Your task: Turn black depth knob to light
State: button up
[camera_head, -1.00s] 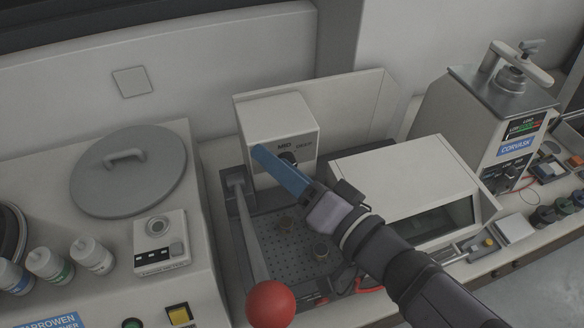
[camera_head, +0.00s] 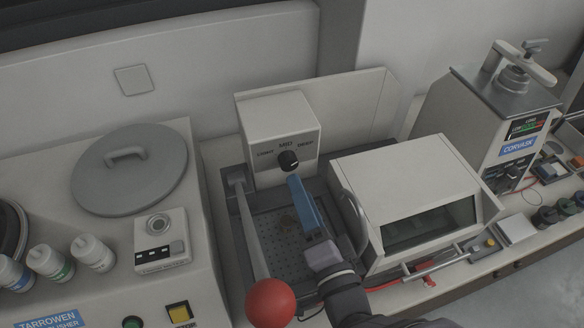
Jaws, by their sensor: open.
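The black depth knob (camera_head: 288,161) sits on the front face of the white box (camera_head: 272,122) at the back of the press. Labels LIGHT, MED and DEEP (camera_head: 286,146) arc above it. A pale mark shows on the knob, but it is too small to read its setting surely. My gripper (camera_head: 294,180), with blue fingers, is open just below the knob, its tips pointing up at it. From this view I cannot tell whether the tips touch the knob, but a small gap seems to show.
A lever with a red ball (camera_head: 270,303) rises left of my gripper. A white hooded box (camera_head: 412,190) with a dark window stands close on the right. The perforated bed (camera_head: 268,235) lies below. A round lid (camera_head: 128,171) and bottles are farther left.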

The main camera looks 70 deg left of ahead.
aim_at(290, 166)
jog(key=a+p, duration=0.2)
jog(key=a, duration=0.3)
jog(key=shift+a+r+p, duration=0.1)
jog(key=shift+a+p, duration=0.1)
jog(key=shift+p, duration=0.1)
jog(key=shift+a+p, duration=0.3)
jog(key=shift+a, duration=0.6)
jog(key=shift+c, duration=0.2)
jog(key=c, duration=1)
